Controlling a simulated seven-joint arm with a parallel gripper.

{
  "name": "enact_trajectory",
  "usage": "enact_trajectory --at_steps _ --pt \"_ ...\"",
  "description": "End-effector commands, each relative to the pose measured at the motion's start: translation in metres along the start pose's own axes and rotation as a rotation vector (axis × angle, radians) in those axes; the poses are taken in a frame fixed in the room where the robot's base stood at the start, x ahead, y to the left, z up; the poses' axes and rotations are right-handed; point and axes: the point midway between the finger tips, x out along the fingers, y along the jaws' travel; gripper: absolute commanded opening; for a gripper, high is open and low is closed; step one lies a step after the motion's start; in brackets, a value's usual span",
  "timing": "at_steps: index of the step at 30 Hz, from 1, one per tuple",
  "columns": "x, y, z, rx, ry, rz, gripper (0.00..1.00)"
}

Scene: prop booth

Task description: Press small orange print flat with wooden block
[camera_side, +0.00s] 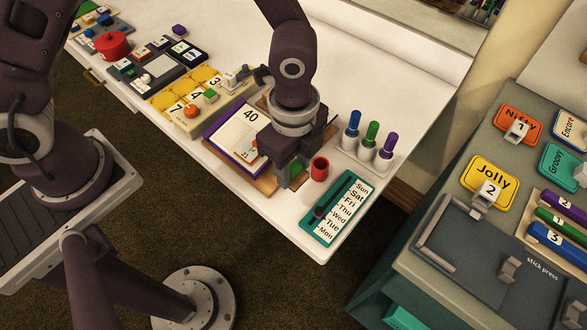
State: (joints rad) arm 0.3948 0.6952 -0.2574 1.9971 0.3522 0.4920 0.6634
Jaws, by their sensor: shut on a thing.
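My gripper (290,180) points down at the front part of the white table, over the right end of a brown wooden board. It is shut on a small block, taken to be the wooden block, mostly hidden by the fingers; a greenish patch shows beside them. A purple-covered album (215,141) lies open on the board, with a white page (238,128) marked 40. A small orange print (254,146) shows at the page's right edge, partly hidden by my gripper. I cannot tell whether it lies flat or whether the block touches anything.
A red cup (319,169) stands close right of my gripper. A teal weekday board (337,208) lies at the front right, and several stamps or markers (371,139) stand behind. A yellow numbered tray (190,96) is at left. A separate grey-green stand (470,245) is at right.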

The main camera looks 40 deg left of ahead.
Motion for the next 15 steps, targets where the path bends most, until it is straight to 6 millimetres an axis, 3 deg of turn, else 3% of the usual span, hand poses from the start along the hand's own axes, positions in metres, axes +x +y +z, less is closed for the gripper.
enact_trajectory --at_steps 1,2,6,11,15 --pt "0.0 0.0 0.0 0.0 0.0 0.0 0.0" --pt "0.0 0.0 0.0 0.0 0.0 0.0 0.35" --pt "0.0 0.0 0.0 0.0 0.0 0.0 0.08" --pt "0.0 -0.005 0.013 -0.004 -0.002 -0.016 0.07" --pt "-0.001 -0.017 0.06 -0.009 -0.01 -0.066 0.07"
